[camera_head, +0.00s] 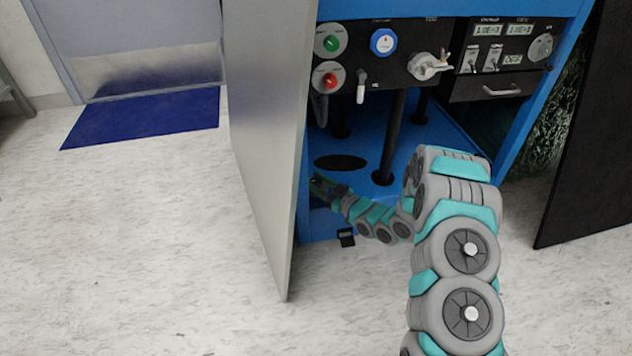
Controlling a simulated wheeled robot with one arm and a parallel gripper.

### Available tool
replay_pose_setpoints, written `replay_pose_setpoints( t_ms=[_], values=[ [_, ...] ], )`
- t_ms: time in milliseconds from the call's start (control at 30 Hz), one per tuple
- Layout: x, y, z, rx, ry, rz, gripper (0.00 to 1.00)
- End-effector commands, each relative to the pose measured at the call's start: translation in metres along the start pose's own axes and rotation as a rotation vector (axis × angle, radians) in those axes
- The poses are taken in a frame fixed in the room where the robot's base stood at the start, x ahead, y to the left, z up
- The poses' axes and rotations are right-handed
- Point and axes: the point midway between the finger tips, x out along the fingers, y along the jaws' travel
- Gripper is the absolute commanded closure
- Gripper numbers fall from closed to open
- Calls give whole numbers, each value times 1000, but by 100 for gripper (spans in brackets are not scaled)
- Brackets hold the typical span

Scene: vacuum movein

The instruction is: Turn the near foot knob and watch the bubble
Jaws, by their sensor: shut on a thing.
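My gripper (319,184) is low at the front left corner of the blue cabinet (318,228), beside the open door. Its dark jaws are shut on a small dark part, most likely the near foot knob. The jaws hide most of that part, so its shape and turn cannot be told. A small black piece with a pale top (346,238) sits at the cabinet's bottom front edge, below my wrist. I cannot tell whether it is the level, and no bubble can be made out.
The open grey door (265,130) stands just left of my gripper. Above are a panel with a green knob (332,43), a red knob (330,80) and a blue dial (383,42). Black posts (392,140) rise inside the cabinet. A dark panel (595,150) stands at right. The front floor is clear.

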Motion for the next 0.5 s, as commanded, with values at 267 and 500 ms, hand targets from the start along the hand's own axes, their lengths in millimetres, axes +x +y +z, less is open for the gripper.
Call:
replay_pose_setpoints(
  t_ms=[267,500],
  values=[
    [0,-1,0,1,0,6,100],
    [0,-3,1,5,-1,88,100]
  ],
)
